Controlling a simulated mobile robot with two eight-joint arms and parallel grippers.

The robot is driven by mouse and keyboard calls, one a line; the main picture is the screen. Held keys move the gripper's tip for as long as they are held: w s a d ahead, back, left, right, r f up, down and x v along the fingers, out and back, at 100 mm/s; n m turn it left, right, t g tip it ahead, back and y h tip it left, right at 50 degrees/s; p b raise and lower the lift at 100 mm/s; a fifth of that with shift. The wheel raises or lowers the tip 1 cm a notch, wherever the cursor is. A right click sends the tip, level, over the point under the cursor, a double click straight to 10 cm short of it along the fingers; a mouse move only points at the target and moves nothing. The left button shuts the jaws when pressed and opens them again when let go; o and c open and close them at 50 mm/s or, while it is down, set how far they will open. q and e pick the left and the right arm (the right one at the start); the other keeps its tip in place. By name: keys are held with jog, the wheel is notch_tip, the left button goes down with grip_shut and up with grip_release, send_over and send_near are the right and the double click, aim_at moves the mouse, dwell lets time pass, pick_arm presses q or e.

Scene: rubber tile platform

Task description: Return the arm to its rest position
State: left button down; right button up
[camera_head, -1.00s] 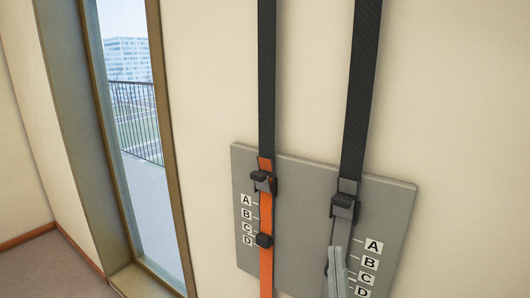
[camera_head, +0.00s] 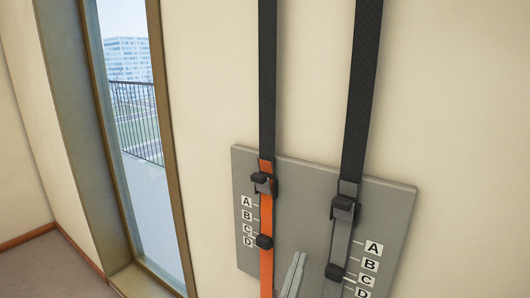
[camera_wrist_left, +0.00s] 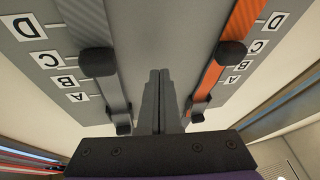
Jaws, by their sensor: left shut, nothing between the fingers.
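My left gripper (camera_head: 294,274) is shut and empty. It shows at the bottom of the head view, in front of the grey board between the two straps, apart from both sliders. In the left wrist view its closed fingers (camera_wrist_left: 160,98) point up the middle, between the grey strap and the orange strap. My right gripper is in neither view.
A grey board (camera_head: 300,190) on the wall carries an orange strap (camera_head: 266,212) and a grey strap (camera_head: 341,240). A black slider (camera_head: 264,241) sits near D on the orange strap; another (camera_head: 335,271) sits between B and D on the grey strap. A window (camera_head: 135,120) is left.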

pick_arm(q)
jog(key=s+a+f+g+y+p, duration=0.1)
jog(key=s+a+f+g+y, duration=0.25)
jog(key=a+f, duration=0.4)
jog(key=s+a+f+g+y+p, duration=0.1)
jog(key=s+a+f+g+y, duration=0.1)
jog(key=a+f+g, duration=0.45)
jog(key=s+a+f+n+g+y, duration=0.2)
jog(key=s+a+f+g, duration=0.3)
jog(key=s+a+f, duration=0.5)
jog(key=s+y, duration=0.1)
jog(key=s, duration=0.2)
jog(key=shift+s, duration=0.3)
